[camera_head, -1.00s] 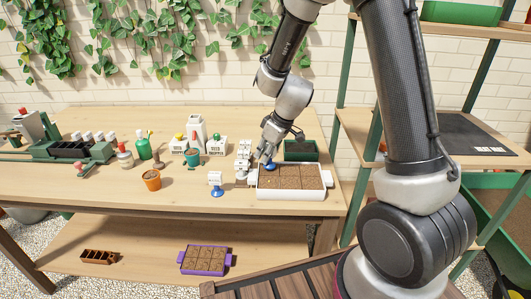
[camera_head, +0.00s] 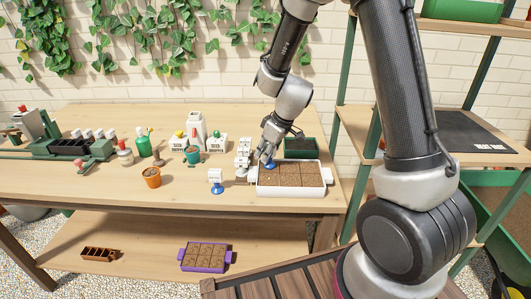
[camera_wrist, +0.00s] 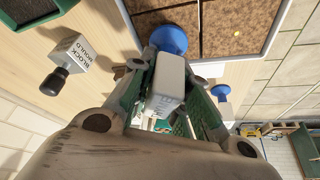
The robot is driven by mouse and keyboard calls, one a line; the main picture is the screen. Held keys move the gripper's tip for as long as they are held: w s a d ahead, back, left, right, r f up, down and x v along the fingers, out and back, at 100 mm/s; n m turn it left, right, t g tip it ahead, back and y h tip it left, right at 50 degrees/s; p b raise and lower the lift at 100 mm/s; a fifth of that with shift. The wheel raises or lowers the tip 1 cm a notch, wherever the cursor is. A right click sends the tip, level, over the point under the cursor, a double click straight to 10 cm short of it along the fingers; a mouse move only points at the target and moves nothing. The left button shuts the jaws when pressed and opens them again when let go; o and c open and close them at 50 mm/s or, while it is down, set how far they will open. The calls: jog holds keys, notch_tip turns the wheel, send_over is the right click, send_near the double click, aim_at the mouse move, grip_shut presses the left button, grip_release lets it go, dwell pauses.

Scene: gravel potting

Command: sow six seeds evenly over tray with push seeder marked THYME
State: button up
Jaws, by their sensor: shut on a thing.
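The white tray (camera_head: 291,193) holds dark soil divided into cells and stands near the bench's right end. My gripper (camera_head: 268,152) is over the tray's back left cell. It is shut on a push seeder (camera_wrist: 167,84) with a white body and a blue end (camera_wrist: 168,39), which is over the soil; contact cannot be told. Lettering on its body is partly hidden and cannot be read surely. One small yellow seed (camera_wrist: 237,33) lies on the soil. A second white and blue seeder (camera_head: 216,182) stands left of the tray.
White labelled containers (camera_head: 178,144), small pots (camera_head: 152,178) and bottles stand further left. The bench front is mostly clear.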

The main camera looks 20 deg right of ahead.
jog(key=shift+r, duration=1.5)
jog(key=shift+s, duration=0.1)
